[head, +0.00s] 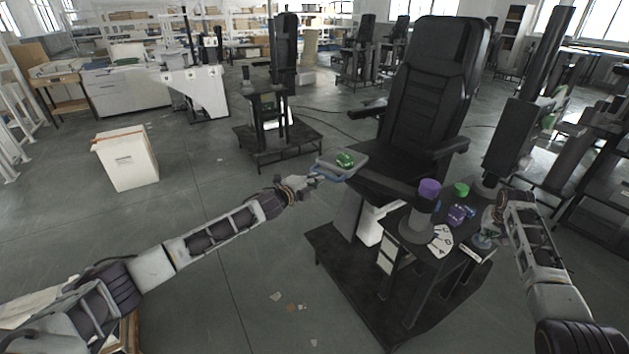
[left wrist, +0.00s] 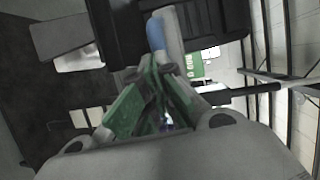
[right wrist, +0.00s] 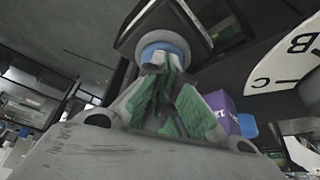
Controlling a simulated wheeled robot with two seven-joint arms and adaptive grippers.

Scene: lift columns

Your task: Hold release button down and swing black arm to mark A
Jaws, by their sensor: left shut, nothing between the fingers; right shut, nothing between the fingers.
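My left gripper (head: 312,181) is shut and empty, at the left end of a grey-blue tray-like part (head: 341,166) beside the chair. In the left wrist view a blue bar (left wrist: 156,34) lies just beyond its fingertips; contact cannot be told. My right gripper (head: 487,236) is shut and empty at the right side of the small black stand. In the right wrist view its fingertips are against or very near a round blue button (right wrist: 163,50) on a dark block (right wrist: 185,30). A white lettered dial (head: 441,241) shows B and C; mark A and the black arm are not clearly distinguishable.
The stand carries a purple cylinder (head: 428,194), a green cylinder (head: 461,190) and a purple box (head: 457,215). A black chair (head: 440,90) stands behind. Floor at left is open, with a white bin (head: 128,162).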

